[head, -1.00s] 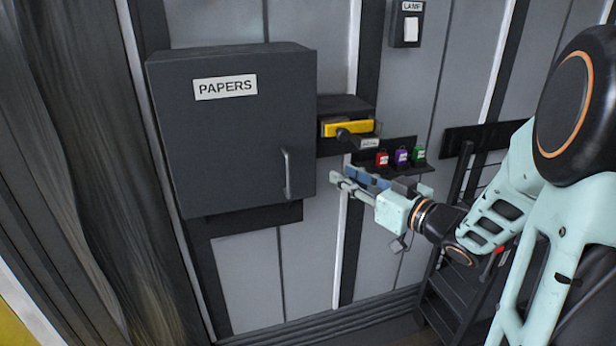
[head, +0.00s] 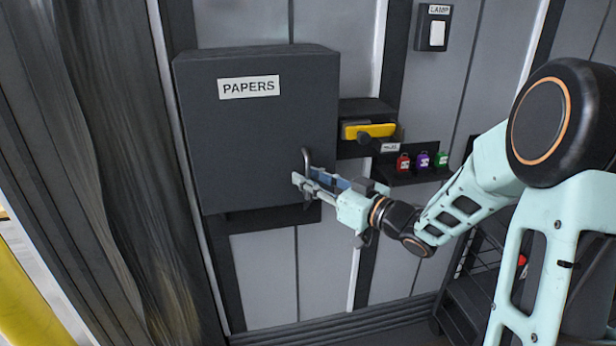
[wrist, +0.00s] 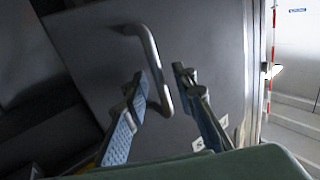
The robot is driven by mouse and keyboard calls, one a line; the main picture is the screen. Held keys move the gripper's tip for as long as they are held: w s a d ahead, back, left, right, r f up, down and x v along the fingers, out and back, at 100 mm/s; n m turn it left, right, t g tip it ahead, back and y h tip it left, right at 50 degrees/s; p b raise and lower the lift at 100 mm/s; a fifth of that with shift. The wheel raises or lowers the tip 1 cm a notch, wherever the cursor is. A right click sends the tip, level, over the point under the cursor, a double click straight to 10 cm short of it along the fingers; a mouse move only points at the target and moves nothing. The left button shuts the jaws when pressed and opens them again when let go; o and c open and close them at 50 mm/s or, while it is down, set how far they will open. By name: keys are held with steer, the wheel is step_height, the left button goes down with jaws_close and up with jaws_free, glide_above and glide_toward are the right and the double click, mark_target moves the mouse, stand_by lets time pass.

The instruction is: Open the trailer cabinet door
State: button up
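The trailer cabinet is a dark grey box on the wall with a PAPERS label, and its door (head: 250,135) looks shut. Its bar handle (head: 306,160) stands upright near the door's right edge. The handle also shows in the wrist view (wrist: 153,58), with its lower part between my fingers. My gripper (head: 304,181) is at the lower part of the handle in the head view, and it also shows in the wrist view (wrist: 160,85). Its blue-padded fingers are apart, one on each side of the bar, with a visible gap. The fingers partly cover the handle's lower end in the head view.
Right of the cabinet is a box with a yellow handle (head: 369,131). A small shelf (head: 410,176) holds red, purple and green tags. A LAMP switch (head: 436,32) is above. A dark curtain (head: 115,180) hangs at left. A black cart (head: 470,300) stands lower right.

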steer(key=shift+w+a, duration=0.15)
steer(key=shift+a, duration=0.15)
jaws_close()
stand_by(0.3)
